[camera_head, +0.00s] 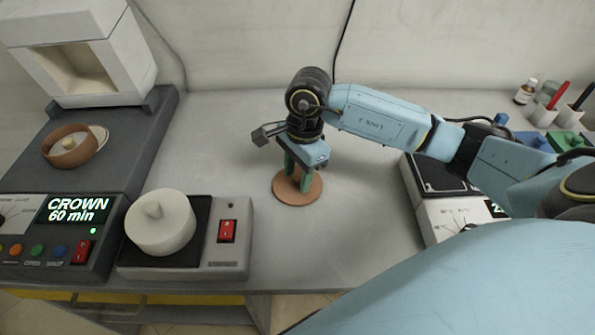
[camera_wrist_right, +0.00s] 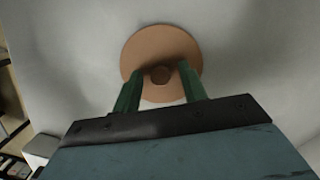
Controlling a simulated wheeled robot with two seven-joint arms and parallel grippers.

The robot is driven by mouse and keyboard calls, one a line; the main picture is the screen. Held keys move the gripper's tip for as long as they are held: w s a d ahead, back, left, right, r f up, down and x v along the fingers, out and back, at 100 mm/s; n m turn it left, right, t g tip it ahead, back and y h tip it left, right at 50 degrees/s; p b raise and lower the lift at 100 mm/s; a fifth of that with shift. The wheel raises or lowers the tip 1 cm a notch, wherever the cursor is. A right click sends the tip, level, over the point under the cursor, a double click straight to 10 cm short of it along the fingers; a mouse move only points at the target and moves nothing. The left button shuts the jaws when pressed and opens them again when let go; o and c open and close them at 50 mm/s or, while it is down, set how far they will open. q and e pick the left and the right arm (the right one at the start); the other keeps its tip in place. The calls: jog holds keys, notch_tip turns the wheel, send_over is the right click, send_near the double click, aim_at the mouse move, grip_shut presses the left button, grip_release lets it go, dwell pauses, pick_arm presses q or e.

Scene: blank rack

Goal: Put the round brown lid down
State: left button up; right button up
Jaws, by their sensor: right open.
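The round brown lid (camera_head: 287,198) lies flat on the grey table in the middle of the head view. It also shows in the right wrist view (camera_wrist_right: 140,52), with a small round knob at its centre. My right gripper (camera_head: 299,186) points down over the lid. Its green fingers (camera_wrist_right: 162,85) are open, one on each side of the knob, with gaps between. I cannot tell whether the fingertips touch the lid's top. My left gripper does not show.
A hotplate (camera_head: 228,262) with a white lidded pot (camera_head: 160,224) stands left of the lid. A dark unit carries a brown ring-shaped dish (camera_head: 60,150). A scale-like device (camera_head: 440,215) stands at right. The table (camera_head: 345,235) around the lid is clear.

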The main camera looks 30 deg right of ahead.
aim_at(300, 175)
jog(key=r, duration=0.5)
jog(key=shift+w+d+r+p, duration=0.1)
jog(key=shift+d+r+p, duration=0.25)
jog(key=shift+p, duration=0.05)
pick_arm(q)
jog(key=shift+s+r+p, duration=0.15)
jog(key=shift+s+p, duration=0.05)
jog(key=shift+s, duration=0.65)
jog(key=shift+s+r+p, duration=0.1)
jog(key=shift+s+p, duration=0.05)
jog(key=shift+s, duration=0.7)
pick_arm(e)
notch_tip(300, 175, up, 6)
jog(key=shift+d+r, duration=0.15)
jog(key=shift+d, duration=0.2)
